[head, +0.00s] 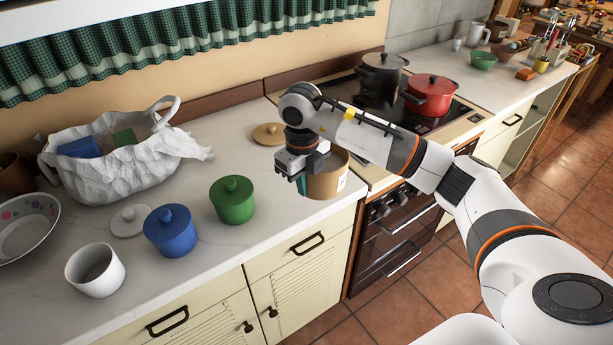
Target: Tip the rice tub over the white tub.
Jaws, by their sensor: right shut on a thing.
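The white tub (95,271) stands open and upright at the front left of the counter, and it looks empty. A tan tub (328,181), which I take to be the rice tub, is near the counter's right end by the stove. It is open and upright, partly hidden by my right arm. My right gripper (301,180) points down and is shut on this tub's left wall. I cannot tell whether the tub touches the counter, and its contents are hidden. My left gripper is not in view.
A blue lidded tub (171,231) and a green lidded tub (232,200) stand between the two open tubs. A white lid (130,220) and a tan lid (269,133) lie flat. A white basket (122,169) and a bowl (25,226) are behind. Pots stand on the stove.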

